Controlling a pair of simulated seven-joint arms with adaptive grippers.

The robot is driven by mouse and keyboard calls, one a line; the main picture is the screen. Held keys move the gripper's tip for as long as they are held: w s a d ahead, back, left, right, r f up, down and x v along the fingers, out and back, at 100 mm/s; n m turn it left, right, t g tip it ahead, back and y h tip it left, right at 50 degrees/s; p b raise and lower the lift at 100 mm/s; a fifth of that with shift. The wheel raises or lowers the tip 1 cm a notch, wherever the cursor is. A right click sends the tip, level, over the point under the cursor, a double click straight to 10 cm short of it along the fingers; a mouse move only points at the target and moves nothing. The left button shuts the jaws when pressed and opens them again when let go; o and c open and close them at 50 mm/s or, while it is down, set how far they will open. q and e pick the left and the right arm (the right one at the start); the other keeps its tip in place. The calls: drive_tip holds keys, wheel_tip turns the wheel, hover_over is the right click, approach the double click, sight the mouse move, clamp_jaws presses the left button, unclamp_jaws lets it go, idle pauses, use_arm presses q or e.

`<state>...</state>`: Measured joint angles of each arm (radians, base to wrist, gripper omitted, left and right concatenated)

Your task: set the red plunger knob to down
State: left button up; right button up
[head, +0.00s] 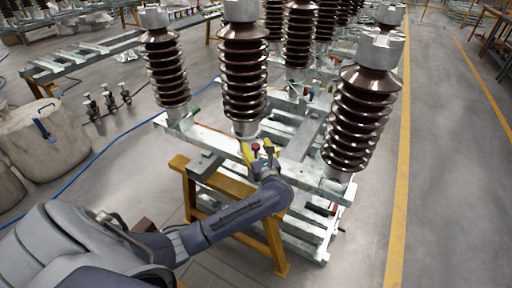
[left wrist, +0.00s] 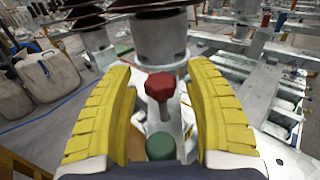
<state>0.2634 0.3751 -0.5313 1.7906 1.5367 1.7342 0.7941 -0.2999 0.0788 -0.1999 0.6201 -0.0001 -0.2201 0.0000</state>
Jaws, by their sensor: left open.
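The red plunger knob (left wrist: 160,87) is a small faceted red knob in the left wrist view, on the metal frame below a brown insulator. In the head view the red knob (head: 255,147) shows as a small spot by my left gripper (head: 257,153). My left gripper also fills the left wrist view (left wrist: 160,105), its yellow ribbed fingers apart on either side of the knob, with gaps on both sides. A green knob (left wrist: 161,146) sits nearer the camera, also between the fingers. My right gripper is in neither view.
Tall brown insulators (head: 243,75) stand on the metal frame (head: 215,138), just beyond the gripper. An orange trestle (head: 188,190) carries the frame. Pale sacks (head: 45,137) and a blue hose (head: 95,160) lie on the floor at left.

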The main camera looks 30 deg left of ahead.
use_arm(q)
drive_tip(key=shift+c, duration=0.5)
clamp_jaws()
